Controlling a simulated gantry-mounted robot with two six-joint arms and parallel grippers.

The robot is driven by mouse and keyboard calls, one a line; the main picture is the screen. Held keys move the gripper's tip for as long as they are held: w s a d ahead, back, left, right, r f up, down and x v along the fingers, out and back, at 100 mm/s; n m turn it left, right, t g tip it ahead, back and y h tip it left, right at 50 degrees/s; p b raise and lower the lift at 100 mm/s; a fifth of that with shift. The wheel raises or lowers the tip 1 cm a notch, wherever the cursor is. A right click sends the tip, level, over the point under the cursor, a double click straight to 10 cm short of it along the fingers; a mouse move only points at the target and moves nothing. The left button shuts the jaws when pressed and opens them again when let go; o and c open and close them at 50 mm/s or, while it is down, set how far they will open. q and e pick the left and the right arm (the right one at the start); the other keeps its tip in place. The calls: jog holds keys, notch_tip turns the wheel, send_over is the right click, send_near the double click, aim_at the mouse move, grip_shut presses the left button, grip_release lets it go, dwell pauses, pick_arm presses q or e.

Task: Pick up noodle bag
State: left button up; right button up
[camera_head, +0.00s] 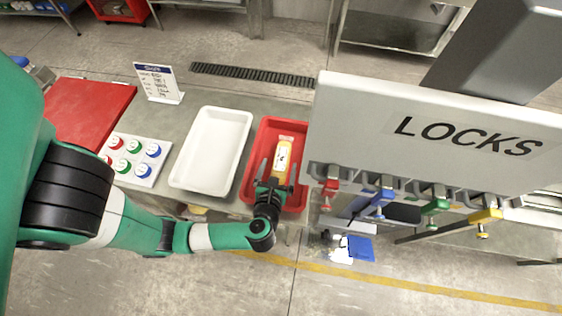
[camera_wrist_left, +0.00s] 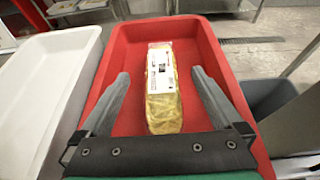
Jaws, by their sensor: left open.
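The noodle bag (camera_head: 283,157) is a long yellow pack with a white label, lying in the red tray (camera_head: 262,139). In the left wrist view the noodle bag (camera_wrist_left: 162,88) lies lengthwise in the red tray (camera_wrist_left: 208,50), ahead of and between my fingers. My left gripper (camera_head: 272,170) is open over the near part of the red tray, with one finger to each side of the bag's line. In the left wrist view both fingers of the left gripper (camera_wrist_left: 160,88) are apart from the bag. My right gripper is not in view.
A white empty tray (camera_head: 213,113) stands left of the red one. Further left are a panel of coloured caps (camera_head: 137,158), a red board (camera_head: 88,108) and a sign (camera_head: 158,84). A LOCKS board (camera_head: 440,135) with hanging padlocks stands close on the right.

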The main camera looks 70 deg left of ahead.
aim_at(280, 163)
pick_arm(q)
jog(key=x, duration=0.2)
jog(key=b+x, duration=0.1)
jog(key=x, duration=0.2)
jog(key=shift+d+f, duration=0.1)
jog(key=shift+f, duration=0.2)
grip_shut()
